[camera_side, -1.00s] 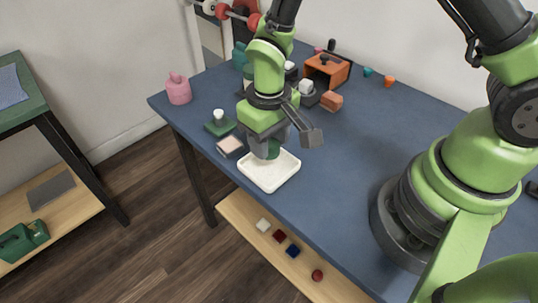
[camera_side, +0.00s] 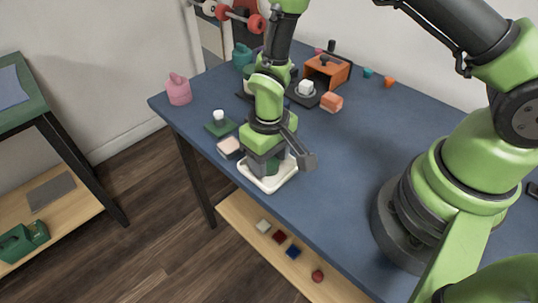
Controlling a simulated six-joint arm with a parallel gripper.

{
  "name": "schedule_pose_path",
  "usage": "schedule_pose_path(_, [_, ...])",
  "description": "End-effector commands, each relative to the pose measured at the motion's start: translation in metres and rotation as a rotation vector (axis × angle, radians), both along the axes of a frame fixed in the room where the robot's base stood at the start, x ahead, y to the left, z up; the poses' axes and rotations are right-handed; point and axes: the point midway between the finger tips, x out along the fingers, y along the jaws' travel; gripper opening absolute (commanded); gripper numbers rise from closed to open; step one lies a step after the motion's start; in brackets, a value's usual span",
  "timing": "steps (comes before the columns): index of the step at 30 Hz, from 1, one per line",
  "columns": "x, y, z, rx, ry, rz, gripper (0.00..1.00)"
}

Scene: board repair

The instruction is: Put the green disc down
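My gripper (camera_side: 267,168) points down over the white tray (camera_side: 292,178) at the table's front edge. Its fingertips are low, inside the tray's outline. The green disc (camera_side: 272,168) shows as a small dark green patch between the fingers, standing on edge, mostly hidden by them. The gripper looks shut on it. I cannot tell for sure whether the disc touches the tray floor.
Left of the tray are a dark block with a pale top (camera_side: 229,147) and a green base with a white knob (camera_side: 219,123). Behind are an orange open box (camera_side: 327,71), a salmon block (camera_side: 331,102) and a pink container (camera_side: 179,89). The table's right middle is clear.

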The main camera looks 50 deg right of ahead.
Motion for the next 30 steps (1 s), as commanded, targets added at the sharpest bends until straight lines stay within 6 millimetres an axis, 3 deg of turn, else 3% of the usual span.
schedule_pose_path(8, [0.001, 0.000, 0.020, 0.001, -0.004, 0.000, 0.54])
schedule_pose_path(21, [0.001, 0.000, 0.106, 0.001, -0.005, 0.000, 0.54])
schedule_pose_path(30, [0.000, 0.000, 0.124, 0.000, -0.001, -0.001, 0.54])
